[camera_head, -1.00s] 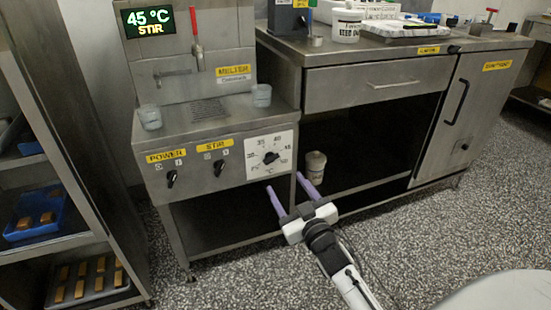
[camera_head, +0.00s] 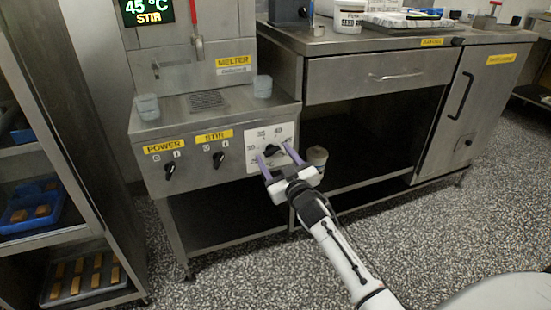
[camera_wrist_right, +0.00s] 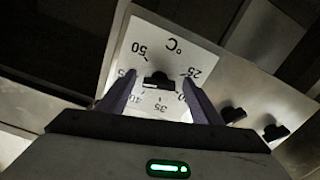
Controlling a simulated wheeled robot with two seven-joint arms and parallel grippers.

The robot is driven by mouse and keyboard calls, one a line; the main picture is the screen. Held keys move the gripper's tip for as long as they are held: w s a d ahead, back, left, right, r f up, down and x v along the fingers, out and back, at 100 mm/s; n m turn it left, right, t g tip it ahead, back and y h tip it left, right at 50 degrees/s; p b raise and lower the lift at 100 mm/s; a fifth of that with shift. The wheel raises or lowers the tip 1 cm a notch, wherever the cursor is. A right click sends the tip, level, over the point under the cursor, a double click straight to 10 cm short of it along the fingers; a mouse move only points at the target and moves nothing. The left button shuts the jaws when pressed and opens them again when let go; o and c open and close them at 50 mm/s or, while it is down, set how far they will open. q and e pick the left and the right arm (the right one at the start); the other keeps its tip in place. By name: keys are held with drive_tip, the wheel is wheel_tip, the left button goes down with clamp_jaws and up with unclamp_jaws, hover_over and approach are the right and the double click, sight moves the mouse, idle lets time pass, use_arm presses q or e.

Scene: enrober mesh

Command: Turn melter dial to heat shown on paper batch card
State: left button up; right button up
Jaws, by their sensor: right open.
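The melter dial is a black knob (camera_head: 271,150) on a white scale plate (camera_head: 258,134) at the right end of the melter front. My right gripper (camera_head: 275,153) is open, its two purple fingers reaching toward the plate with one on each side of the knob. In the right wrist view the knob (camera_wrist_right: 158,79) sits between the fingers, with gaps beside it; the scale is upside down there. I cannot tell its exact setting. The melter display (camera_head: 148,11) reads 45 °C STIR. No batch card can be made out. My left gripper is not in view.
POWER (camera_head: 170,171) and STIR (camera_head: 218,159) knobs sit left of the dial. Two small cups (camera_head: 147,106) (camera_head: 262,86) stand on the melter top. A rack (camera_head: 60,140) with trays stands at left.

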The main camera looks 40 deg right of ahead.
drive_tip(key=shift+c, duration=0.4)
drive_tip(key=c, duration=1)
